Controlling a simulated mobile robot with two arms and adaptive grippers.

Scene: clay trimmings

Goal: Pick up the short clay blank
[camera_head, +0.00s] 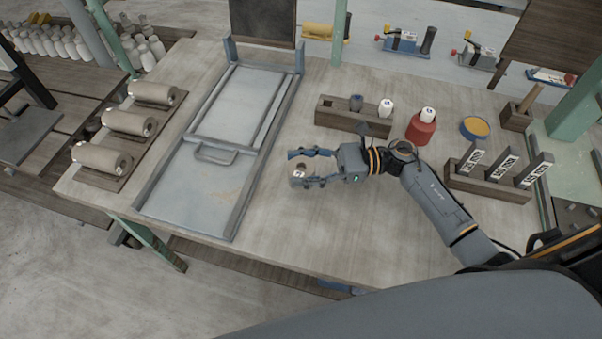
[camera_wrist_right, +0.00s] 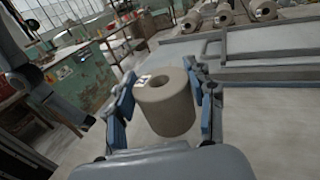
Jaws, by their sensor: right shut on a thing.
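The short clay blank (camera_wrist_right: 168,104) is a grey-brown hollow cylinder with a hole in its top and a small white label. In the wrist view it sits between the blue-padded fingers of my right gripper (camera_wrist_right: 166,105), which is shut on it. In the head view the right gripper (camera_head: 312,167) points left over the middle of the table, and the blank (camera_head: 298,176) shows small at its fingertips. I cannot tell whether the blank's underside touches the table. My left gripper is not in view.
Longer clay cylinders (camera_head: 103,158) lie on wooden cradles at the table's left. A grey metal tray with a handle (camera_head: 185,190) lies left of the gripper. The table's front is clear.

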